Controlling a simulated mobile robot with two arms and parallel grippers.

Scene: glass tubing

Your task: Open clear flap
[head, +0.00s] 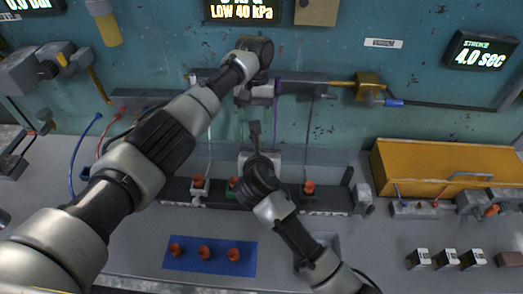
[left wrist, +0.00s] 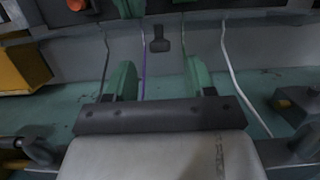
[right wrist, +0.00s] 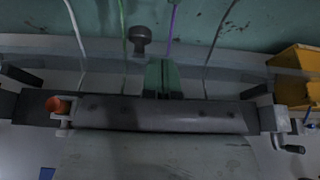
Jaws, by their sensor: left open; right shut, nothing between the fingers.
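The clear flap (head: 325,165) is a see-through panel across the back of the bench, against the teal wall. It appears down, and its edges are hard to make out. A dark handle (head: 255,132) stands out near its middle. My left gripper (left wrist: 157,80) is open and empty; in the left wrist view the handle (left wrist: 159,40) lies beyond the gap between its green fingers, apart from them. My right gripper (right wrist: 163,68) is shut and empty; in the right wrist view the handle (right wrist: 140,40) is just left of and beyond its fingertips. In the head view my arms hide most of both grippers.
A dark rack with orange-topped pieces (head: 310,188) stands in front of the flap. A blue mat (head: 210,262) with red pieces lies nearer. A yellow box (head: 430,165) stands at right. Thin tubes and cables (head: 75,150) hang along the wall.

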